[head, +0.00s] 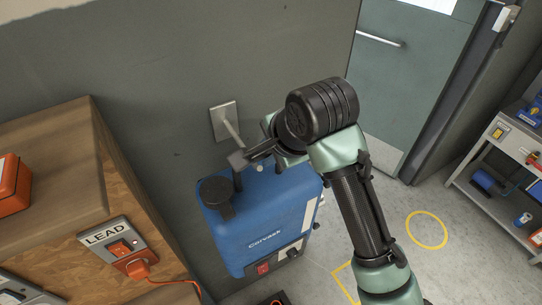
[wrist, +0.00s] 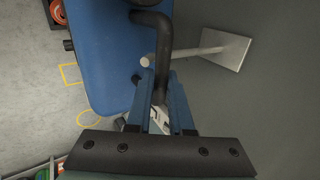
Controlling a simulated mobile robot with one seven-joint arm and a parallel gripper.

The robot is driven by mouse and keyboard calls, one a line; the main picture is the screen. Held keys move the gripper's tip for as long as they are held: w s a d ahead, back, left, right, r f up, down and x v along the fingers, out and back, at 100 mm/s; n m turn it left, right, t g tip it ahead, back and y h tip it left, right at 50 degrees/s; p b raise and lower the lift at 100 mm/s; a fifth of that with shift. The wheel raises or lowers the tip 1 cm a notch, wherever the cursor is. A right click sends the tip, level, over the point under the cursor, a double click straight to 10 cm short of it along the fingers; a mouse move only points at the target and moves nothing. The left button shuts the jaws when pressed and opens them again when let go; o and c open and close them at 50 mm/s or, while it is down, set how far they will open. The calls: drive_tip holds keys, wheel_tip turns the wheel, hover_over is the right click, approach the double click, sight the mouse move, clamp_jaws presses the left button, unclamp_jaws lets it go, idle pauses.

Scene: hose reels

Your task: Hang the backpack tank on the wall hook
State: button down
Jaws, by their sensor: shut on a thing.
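The blue backpack tank (head: 262,228), marked "Corvask", hangs upright from my gripper beside the grey wall, its black cap on top. My gripper (head: 258,156) is shut on the tank's black handle (wrist: 164,62); the wrist view shows the handle between both fingers (wrist: 163,108). The wall hook is a square metal plate (head: 224,121) with a pale peg, close above the tank. In the wrist view the hook (wrist: 228,48) has its peg crossing behind the handle, its end showing on the far side. I cannot tell whether peg and handle touch.
A wooden bench (head: 60,165) with a LEAD switch panel (head: 115,245) and an orange cable stands to the left. A shelf unit (head: 500,165) stands at the right, near a green door (head: 395,75).

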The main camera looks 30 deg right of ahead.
drive_tip(key=shift+w+r, duration=0.2)
drive_tip(key=shift+w, duration=1.35)
drive_tip(key=shift+w+f+b, duration=0.25)
drive_tip(key=shift+f+b, duration=0.3)
drive_tip(key=shift+f, duration=0.55)
